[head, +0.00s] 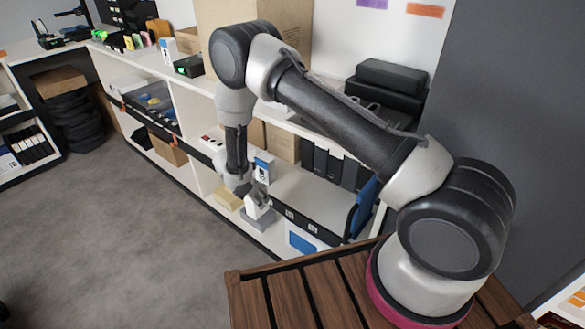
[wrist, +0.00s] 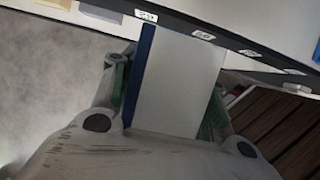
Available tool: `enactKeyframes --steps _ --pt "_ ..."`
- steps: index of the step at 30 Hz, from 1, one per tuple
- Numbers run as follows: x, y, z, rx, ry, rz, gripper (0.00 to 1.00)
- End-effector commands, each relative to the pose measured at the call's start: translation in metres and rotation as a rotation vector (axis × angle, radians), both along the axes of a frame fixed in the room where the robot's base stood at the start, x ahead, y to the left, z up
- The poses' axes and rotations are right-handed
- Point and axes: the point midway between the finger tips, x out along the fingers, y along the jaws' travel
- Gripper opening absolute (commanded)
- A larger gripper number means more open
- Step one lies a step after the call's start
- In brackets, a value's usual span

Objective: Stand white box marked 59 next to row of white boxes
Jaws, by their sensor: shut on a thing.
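My gripper (head: 258,210) hangs in front of the shelf unit at the lower shelf's edge. It is shut on a white box with a dark blue edge, seen between the fingers in the wrist view (wrist: 178,75). The box's marking cannot be read. A small white and blue box (head: 263,168) with a dark mark shows just above and behind my gripper; I cannot tell if it stands alone. Another white and blue box (head: 167,50) stands on the upper counter. A clear row of white boxes is not made out; my arm hides part of the shelves.
Black binders (head: 325,163) stand on the shelf right of my gripper. The dark shelf edge (head: 330,237) carries white labels. A yellowish box (head: 228,198) lies low to the left. A large carton (head: 290,25) sits on the counter. The grey floor (head: 110,230) at left is clear.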

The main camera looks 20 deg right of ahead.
Motion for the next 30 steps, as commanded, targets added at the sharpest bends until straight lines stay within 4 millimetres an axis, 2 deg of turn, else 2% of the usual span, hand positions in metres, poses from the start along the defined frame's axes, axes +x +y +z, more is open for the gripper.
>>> enactKeyframes --steps 6,12,20,27,30 --pt "0.036 -0.050 0.000 0.000 -0.002 -0.008 0.14" --pt "0.064 -0.089 0.000 0.000 -0.001 -0.005 0.14" --pt "0.077 -0.107 0.000 0.000 -0.002 -0.004 0.14" --pt "0.101 -0.141 0.000 0.000 -0.002 -0.006 0.14" --pt "0.100 -0.138 -0.014 -0.001 0.001 0.000 0.14"
